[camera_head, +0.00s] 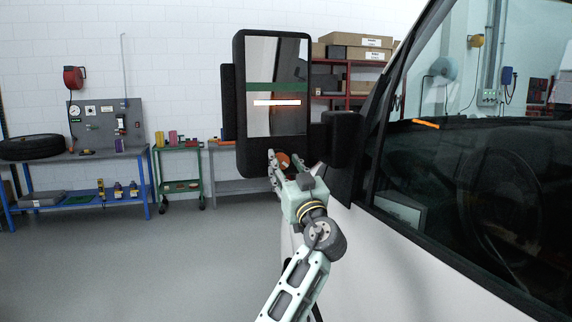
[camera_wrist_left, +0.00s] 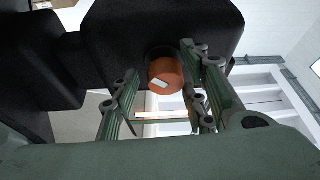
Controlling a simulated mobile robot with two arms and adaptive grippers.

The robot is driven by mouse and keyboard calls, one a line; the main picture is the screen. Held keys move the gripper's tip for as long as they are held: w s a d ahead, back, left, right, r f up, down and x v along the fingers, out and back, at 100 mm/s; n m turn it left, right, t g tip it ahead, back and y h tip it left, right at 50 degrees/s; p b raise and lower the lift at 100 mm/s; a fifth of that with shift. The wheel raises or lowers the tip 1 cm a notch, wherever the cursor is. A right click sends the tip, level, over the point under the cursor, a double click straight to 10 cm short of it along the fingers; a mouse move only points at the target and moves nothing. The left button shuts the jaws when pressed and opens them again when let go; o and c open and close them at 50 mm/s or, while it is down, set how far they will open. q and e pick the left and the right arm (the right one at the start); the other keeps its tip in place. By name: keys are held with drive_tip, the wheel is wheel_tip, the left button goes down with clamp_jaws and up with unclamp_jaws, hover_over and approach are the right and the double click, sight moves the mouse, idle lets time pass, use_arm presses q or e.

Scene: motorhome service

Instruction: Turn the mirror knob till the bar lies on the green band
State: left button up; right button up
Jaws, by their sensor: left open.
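The side mirror (camera_head: 292,120) in a black housing shows a green band (camera_head: 277,87) across its glass. A white bar (camera_head: 277,103) with orange ends lies below the green band, roughly level and apart from it. The orange mirror knob (camera_head: 283,159) sits on the lower part of the housing; it also shows in the left wrist view (camera_wrist_left: 166,76) with a small white mark. My left gripper (camera_head: 282,164) is at the knob with its fingers open. In the left wrist view its fingers stand to either side, with the knob between or just beyond their tips; contact cannot be told. My right gripper is out of view.
The motorhome's door and window (camera_head: 470,150) fill the right side, close to my arm. A blue workbench (camera_head: 85,165), a green cart (camera_head: 178,165) and red shelves (camera_head: 345,85) with boxes stand well behind. The floor at left is clear.

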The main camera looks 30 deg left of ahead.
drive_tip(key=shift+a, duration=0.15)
use_arm(q)
drive_tip(key=shift+s, duration=0.1)
drive_tip(key=c, duration=1)
drive_tip(key=shift+o, duration=0.2)
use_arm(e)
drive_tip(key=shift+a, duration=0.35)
